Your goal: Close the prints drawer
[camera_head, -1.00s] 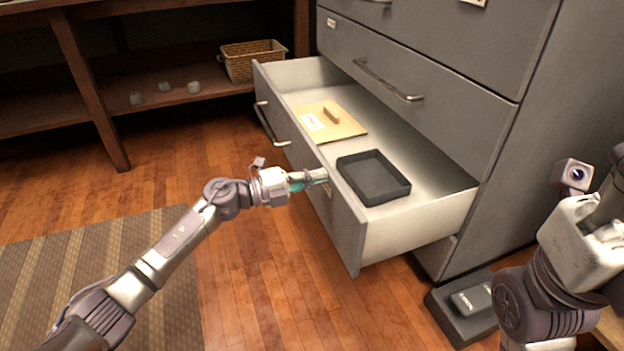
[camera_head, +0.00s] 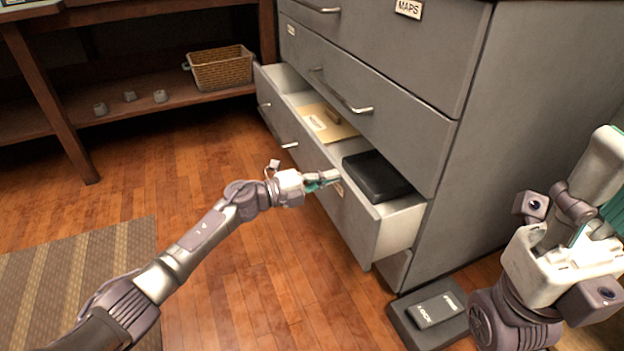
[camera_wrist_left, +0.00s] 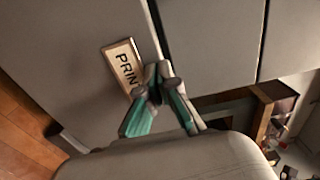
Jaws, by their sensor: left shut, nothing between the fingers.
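The prints drawer (camera_head: 352,218) is the low grey drawer of the cabinet, partly open. It holds a tan folder (camera_head: 326,122) with a small brown piece on it and a black tray (camera_head: 377,176). My left gripper (camera_head: 334,178) is shut and empty, its fingertips at the drawer's front face by the label. In the left wrist view, the closed fingers (camera_wrist_left: 158,80) are beside the label (camera_wrist_left: 124,67) reading "PRIN", the rest hidden. The drawer's handle (camera_head: 277,126) is farther left along the front.
A closed drawer with a handle (camera_head: 342,92) is above. A dark box marked "LOCK" (camera_head: 435,311) lies on the floor at the cabinet's base. A wooden shelf (camera_head: 130,112) with a wicker basket (camera_head: 221,69) stands behind. The floor left of the drawer is clear.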

